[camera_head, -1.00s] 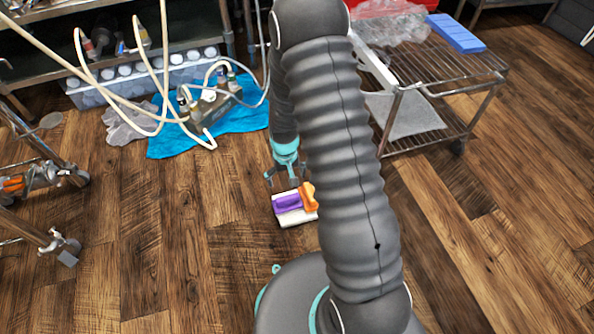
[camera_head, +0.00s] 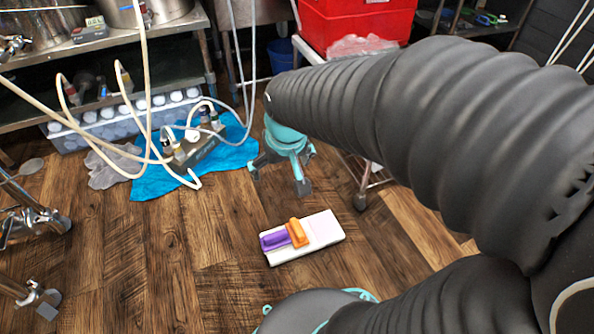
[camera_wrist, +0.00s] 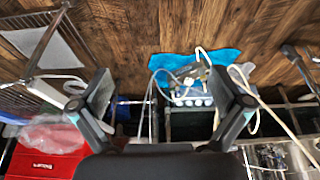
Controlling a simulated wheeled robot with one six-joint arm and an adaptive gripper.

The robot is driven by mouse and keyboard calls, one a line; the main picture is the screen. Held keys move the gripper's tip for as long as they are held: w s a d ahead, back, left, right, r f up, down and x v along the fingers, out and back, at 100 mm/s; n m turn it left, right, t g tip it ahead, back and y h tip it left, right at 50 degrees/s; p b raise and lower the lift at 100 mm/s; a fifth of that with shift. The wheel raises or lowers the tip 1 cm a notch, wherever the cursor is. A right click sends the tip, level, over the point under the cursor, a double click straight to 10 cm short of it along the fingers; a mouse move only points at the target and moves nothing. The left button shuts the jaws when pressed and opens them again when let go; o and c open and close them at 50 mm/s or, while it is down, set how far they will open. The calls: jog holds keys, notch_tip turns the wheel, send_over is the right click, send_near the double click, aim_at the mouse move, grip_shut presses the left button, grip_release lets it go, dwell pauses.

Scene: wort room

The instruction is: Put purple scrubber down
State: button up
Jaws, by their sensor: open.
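The purple scrubber (camera_head: 274,241) lies on the left end of a white board (camera_head: 324,228), low in front of me in the head view. An orange scrubber (camera_head: 297,232) lies right beside it on the same board. My gripper (camera_head: 278,186) is open and empty, above and behind the board in the head view. In the wrist view my gripper (camera_wrist: 165,105) shows its two fingers wide apart with nothing between them. The scrubbers are not in the wrist view.
A blue cloth (camera_head: 200,160) with a hose fitting lies on the wood floor, left of my gripper. Behind it is a crate of white-capped bottles (camera_head: 100,122). A red bin (camera_head: 360,28) stands on a wire cart at the back. The floor left of the board is clear.

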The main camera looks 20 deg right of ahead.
jog(key=s+r+t, duration=0.1)
jog(key=s+r, duration=0.5)
jog(key=s, duration=0.5)
jog(key=shift+s+r+t, duration=0.15)
jog(key=shift+s+t, duration=0.05)
jog(key=shift+t, duration=0.2)
jog(key=shift+d, duration=0.1)
notch_tip(320, 180, up, 5)
jog(key=p, duration=0.5)
